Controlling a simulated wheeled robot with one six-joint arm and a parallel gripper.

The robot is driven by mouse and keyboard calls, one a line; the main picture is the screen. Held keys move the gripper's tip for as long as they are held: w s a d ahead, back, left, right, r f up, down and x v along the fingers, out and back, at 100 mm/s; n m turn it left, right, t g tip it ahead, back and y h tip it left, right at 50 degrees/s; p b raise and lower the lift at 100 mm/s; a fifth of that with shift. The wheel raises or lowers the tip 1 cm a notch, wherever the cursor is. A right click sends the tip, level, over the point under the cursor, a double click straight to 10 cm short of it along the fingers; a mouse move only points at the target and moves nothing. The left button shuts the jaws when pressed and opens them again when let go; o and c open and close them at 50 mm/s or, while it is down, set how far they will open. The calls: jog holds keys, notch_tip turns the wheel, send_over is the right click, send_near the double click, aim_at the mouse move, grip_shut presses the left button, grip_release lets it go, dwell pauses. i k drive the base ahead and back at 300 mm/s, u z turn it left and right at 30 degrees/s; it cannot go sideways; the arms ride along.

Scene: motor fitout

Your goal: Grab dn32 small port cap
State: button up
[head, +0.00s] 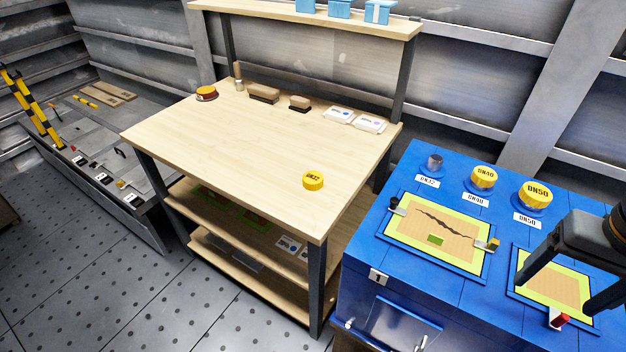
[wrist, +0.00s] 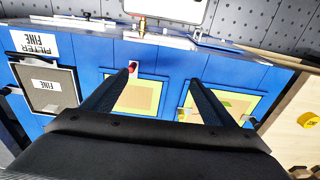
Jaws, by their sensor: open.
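The yellow DN32 cap (head: 313,181) lies on the wooden workbench (head: 235,140), near its front right edge. It also shows at the right edge of the wrist view (wrist: 307,120). My gripper (head: 558,281) is open and empty above the right part of the blue cabinet, well to the right of the cap. In the wrist view my gripper (wrist: 163,78) has its two dark fingers spread apart over the blue top. The port labelled DN32 (head: 434,162) on the blue cabinet is a bare grey stub with no cap on it.
Yellow DN40 (head: 483,177) and DN50 (head: 535,194) caps sit on the blue cabinet (head: 395,290). Two green-framed panels lie there, one cracked (head: 435,235). The bench back holds a tape roll (head: 206,93), brushes (head: 264,93) and white packs (head: 369,122). The bench middle is clear.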

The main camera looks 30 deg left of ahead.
aim_at(312, 181)
jog(key=z, duration=0.1)
jog(key=k, duration=0.5)
jog(key=z, duration=2.75)
jog(key=k, duration=1.3)
jog(key=u, duration=2.45)
jog(key=i, duration=0.5)
jog(key=z, duration=0.05)
